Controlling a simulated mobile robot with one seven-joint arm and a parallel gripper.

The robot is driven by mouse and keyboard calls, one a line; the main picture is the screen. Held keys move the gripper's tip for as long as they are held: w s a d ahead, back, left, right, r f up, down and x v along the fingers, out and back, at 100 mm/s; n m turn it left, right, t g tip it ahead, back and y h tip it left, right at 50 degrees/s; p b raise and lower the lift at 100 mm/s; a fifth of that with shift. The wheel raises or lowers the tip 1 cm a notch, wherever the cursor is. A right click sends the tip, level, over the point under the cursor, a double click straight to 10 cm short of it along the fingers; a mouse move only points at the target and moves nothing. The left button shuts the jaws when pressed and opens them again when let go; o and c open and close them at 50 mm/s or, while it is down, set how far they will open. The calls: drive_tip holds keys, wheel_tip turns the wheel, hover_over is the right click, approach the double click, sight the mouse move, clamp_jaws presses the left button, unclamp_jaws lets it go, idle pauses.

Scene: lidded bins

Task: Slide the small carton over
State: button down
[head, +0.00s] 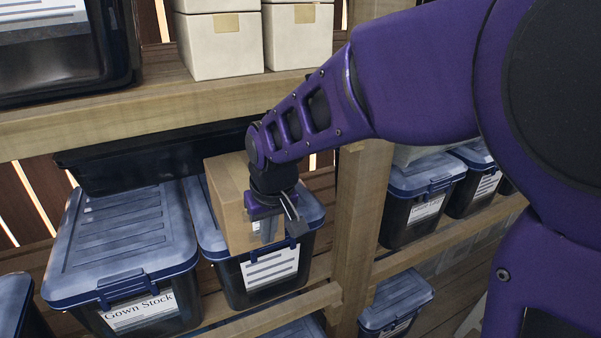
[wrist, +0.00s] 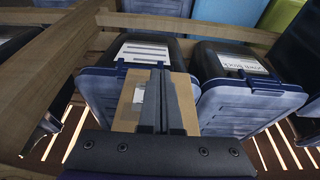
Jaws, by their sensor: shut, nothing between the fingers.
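The small carton (head: 230,203) is a plain brown cardboard box. In the head view it stands on the lid of a lidded bin (head: 207,220), on the middle shelf. In the wrist view the carton (wrist: 186,92) lies behind my fingers, with a pale label on its face. My gripper (head: 292,225) is at the carton's right front side in the head view, with its fingers together and nothing between them. In the wrist view my gripper (wrist: 160,85) covers part of the carton. I cannot tell whether the fingers touch it.
The Gown Stock bin (head: 125,250) stands close on the left. A wooden post (head: 360,215) rises to the right, with more lidded bins (head: 425,185) beyond it. A shelf beam (head: 140,112) runs above, carrying white boxes (head: 220,45). A black tray (head: 150,160) is behind the bins.

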drive_tip(key=w+a+f, duration=0.2)
drive_tip(key=w+f, duration=0.1)
drive_tip(key=w, duration=0.1)
drive_tip(key=shift+w+a+f, duration=0.15)
drive_tip(key=shift+a+f, duration=0.05)
drive_tip(key=shift+a, duration=0.1)
drive_tip(key=w+a, duration=0.2)
drive_tip(key=w, duration=0.1)
drive_tip(key=w+a+p, duration=0.1)
drive_tip(key=w, duration=0.1)
drive_tip(key=shift+w+a, duration=0.1)
drive_tip(key=shift+w, duration=0.05)
drive_tip(key=shift+s, duration=0.2)
idle(0.4)
